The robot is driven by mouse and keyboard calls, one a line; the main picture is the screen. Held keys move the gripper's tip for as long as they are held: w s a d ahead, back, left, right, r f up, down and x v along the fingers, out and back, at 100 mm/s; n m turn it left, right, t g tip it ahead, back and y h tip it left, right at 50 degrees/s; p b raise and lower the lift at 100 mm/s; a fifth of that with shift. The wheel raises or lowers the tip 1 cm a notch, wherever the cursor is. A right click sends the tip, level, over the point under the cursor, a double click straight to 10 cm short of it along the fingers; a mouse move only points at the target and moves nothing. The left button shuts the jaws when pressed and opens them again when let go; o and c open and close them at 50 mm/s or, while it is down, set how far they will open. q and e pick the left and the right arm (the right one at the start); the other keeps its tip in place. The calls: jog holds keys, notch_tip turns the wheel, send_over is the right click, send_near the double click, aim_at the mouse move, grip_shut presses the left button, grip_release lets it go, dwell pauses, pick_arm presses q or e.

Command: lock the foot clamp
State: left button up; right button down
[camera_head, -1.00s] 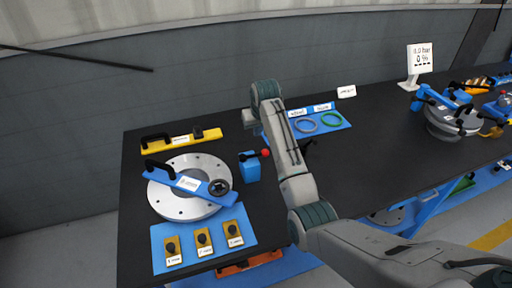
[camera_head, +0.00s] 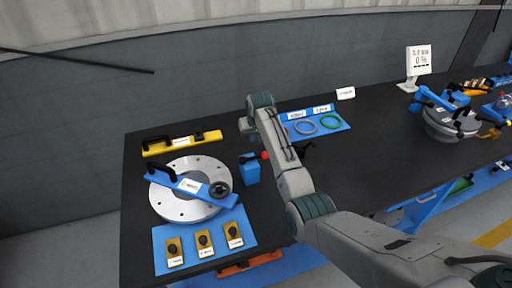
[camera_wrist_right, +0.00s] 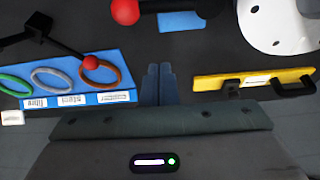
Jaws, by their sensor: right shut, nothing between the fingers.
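A small blue block (camera_head: 250,170) with a dark lever and red ball (camera_head: 265,155) stands right of the round flange; it looks like a clamp, but I cannot tell whether it is the foot clamp. In the right wrist view a red ball (camera_wrist_right: 125,10) on a black lever shows at the top edge. A second red ball (camera_wrist_right: 91,62) ends another black lever at the left. My right gripper (camera_wrist_right: 160,84) is shut and empty, its fingers apart from both balls. In the head view the fingers are hidden by my arm. My left gripper is not in view.
The grey flange (camera_head: 165,207) carries a blue bar (camera_head: 215,200). A yellow bar (camera_head: 208,137) lies behind it. A blue mat (camera_head: 240,215) holds several knobbed blocks. A blue tray (camera_head: 342,124) holds coloured rings. A display (camera_head: 419,58) stands beyond. The table's right middle is clear.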

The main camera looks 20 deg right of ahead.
jog(key=s+f+p, duration=0.1)
jog(key=f+p, duration=0.1)
jog(key=s+f+p, duration=0.1)
jog(key=f, duration=0.1)
jog(key=shift+s+f+p, duration=0.1)
jog(key=shift+s+p, duration=0.25)
dwell(0.4)
